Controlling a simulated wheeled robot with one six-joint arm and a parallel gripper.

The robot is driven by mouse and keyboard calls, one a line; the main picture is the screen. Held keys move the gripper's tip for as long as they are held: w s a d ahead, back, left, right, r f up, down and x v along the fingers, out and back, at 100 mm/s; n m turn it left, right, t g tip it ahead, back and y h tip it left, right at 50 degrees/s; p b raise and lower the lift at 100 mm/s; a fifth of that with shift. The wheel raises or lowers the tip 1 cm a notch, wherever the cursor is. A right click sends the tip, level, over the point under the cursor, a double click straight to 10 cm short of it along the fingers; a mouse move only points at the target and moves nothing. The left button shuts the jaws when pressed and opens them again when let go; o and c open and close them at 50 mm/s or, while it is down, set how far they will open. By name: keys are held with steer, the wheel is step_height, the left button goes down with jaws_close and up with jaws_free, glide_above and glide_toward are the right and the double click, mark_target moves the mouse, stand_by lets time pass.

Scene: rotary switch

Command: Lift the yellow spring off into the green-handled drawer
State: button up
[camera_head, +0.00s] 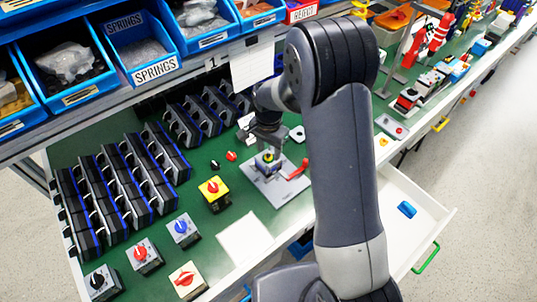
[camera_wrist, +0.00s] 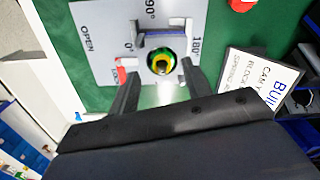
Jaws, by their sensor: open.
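The yellow spring (camera_wrist: 161,64) shows in the wrist view as a yellow ring around a dark centre, on a fixture on the grey plate (camera_wrist: 105,25). In the head view the fixture with a yellow part (camera_head: 268,157) stands on the grey plate. My gripper (camera_wrist: 160,92) is open, its two fingers to either side of the spring in the wrist view. I cannot tell how far above it they are. In the head view my gripper (camera_head: 266,138) is over the fixture. The drawer (camera_head: 400,190) with a green handle (camera_head: 426,257) is pulled out at the right, with a blue piece (camera_head: 407,209) inside.
A red lever (camera_head: 298,169) lies at the plate's right side. A yellow box with a red knob (camera_head: 214,192) and several rotary switches (camera_head: 143,256) stand to the left. Black racks (camera_head: 125,180) line the back left. A white sheet (camera_head: 245,238) lies in front of the plate.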

steer(key=shift+w+a+f, duration=0.1)
steer(key=shift+w+f, duration=0.05)
steer(key=shift+f, duration=0.85)
steer(key=shift+c, duration=0.6)
jaws_close()
